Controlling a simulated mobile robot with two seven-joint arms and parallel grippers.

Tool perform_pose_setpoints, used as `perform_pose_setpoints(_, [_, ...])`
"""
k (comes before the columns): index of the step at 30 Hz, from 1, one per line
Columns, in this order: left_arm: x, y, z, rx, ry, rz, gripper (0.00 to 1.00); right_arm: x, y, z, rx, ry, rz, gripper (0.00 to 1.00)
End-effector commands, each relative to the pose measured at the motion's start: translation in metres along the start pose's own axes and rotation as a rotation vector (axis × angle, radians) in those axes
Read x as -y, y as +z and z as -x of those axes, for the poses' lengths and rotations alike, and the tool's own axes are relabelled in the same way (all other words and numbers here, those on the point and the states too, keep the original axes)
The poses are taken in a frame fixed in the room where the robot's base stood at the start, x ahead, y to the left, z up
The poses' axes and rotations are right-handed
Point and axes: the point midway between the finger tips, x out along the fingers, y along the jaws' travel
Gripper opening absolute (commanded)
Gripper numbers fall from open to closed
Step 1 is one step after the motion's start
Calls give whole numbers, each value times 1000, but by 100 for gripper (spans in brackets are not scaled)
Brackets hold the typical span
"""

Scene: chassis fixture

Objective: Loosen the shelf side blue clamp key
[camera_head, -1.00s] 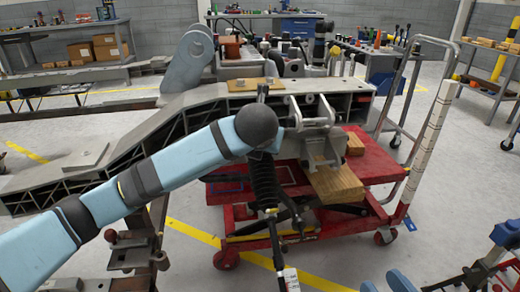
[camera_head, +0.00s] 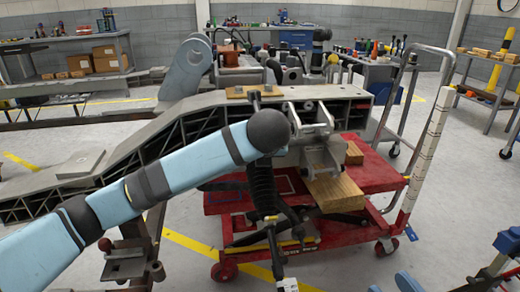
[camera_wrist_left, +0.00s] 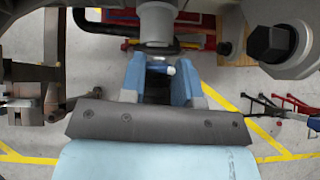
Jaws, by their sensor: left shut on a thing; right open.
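In the head view my left arm's light-blue links and dark joint hide that gripper, in front of the chassis beam (camera_head: 180,125). My right gripper (camera_head: 457,265) is open and partly cut off at the lower right, with blue parts visible. I cannot make out the shelf side blue clamp key clearly.
A shelf (camera_head: 482,95) stands at the right. In the wrist view a large dark bolt (camera_wrist_left: 268,42) is close on the right.

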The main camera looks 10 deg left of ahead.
Motion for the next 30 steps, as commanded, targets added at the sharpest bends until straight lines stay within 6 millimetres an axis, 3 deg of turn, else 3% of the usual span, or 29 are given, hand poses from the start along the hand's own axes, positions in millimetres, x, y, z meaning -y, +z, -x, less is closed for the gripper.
perform_pose_setpoints(2, [0, 0, 0, 0, 0, 0, 6, 0, 1, -1, 2, 1, -2, 43])
perform_pose_setpoints(3, [0, 0, 0, 0, 0, 0, 32, 0, 2, -1, 3, 1, -3, 43])
perform_pose_setpoints(6, [0, 0, 0, 0, -1, 0, 55, 0, 2, -1, 4, 2, -4, 43])
perform_pose_setpoints(15, [0, 0, 1, 0, -1, -1, 55, 0, 1, -2, 3, 4, -7, 43])
perform_pose_setpoints(19, [0, 2, 13, 1, -3, -2, 55, -1, -4, -2, 6, 1, -16, 43])
perform_pose_setpoints(30, [0, 8, 97, 5, -2, -3, 55, 12, -12, 4, 110, -10, -203, 43])
